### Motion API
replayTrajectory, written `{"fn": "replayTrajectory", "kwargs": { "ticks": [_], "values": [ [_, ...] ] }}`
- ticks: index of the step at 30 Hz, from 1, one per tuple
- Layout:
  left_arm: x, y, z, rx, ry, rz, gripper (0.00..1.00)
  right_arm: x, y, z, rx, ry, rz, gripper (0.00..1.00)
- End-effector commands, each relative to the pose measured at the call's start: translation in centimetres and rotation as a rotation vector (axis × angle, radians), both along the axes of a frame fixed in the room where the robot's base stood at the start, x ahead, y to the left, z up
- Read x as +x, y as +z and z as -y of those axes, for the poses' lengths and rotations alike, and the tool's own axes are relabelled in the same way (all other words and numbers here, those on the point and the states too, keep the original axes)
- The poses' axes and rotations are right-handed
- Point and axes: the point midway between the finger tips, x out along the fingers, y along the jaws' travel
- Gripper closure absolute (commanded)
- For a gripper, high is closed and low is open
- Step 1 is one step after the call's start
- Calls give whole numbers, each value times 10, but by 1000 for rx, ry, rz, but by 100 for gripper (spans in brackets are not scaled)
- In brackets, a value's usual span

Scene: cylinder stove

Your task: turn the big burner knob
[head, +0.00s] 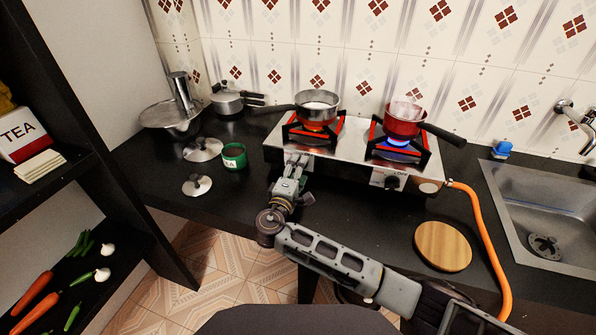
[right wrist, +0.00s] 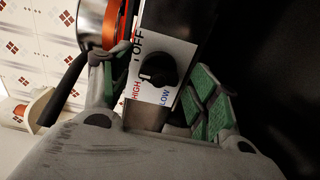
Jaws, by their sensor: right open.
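The stove (head: 345,163) has two burners and a knob panel under each. In the right wrist view the left panel carries a black knob (right wrist: 157,69) on a white plate marked OFF, HIGH and LOW. My right gripper (head: 297,160) is at this panel and hides the knob in the head view. It is open, with one green-padded finger on each side of the knob in the right wrist view; contact cannot be told. The right knob (head: 393,182) is black and uncovered. My left gripper is in neither view.
A steel pan (head: 318,101) sits on the left burner, and a red pan (head: 403,120) on the right burner above a blue flame. An orange hose (head: 478,215) runs from the stove's right end. A round wooden board (head: 443,246), green tin (head: 234,156) and sink (head: 540,205) are nearby.

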Motion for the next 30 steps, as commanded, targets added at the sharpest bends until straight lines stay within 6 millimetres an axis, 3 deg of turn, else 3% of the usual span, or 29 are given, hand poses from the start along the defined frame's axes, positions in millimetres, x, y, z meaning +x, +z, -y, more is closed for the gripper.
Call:
{"fn": "replayTrajectory", "kwargs": {
  "ticks": [8, 14, 30],
  "values": [
    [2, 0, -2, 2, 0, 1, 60, -3, 0, -1, 0, 1, 1, 39],
    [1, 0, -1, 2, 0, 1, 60, -17, 0, -6, 3, 2, -1, 39],
    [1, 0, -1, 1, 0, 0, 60, -90, 0, -29, 2, 1, -2, 39]
  ]
}}
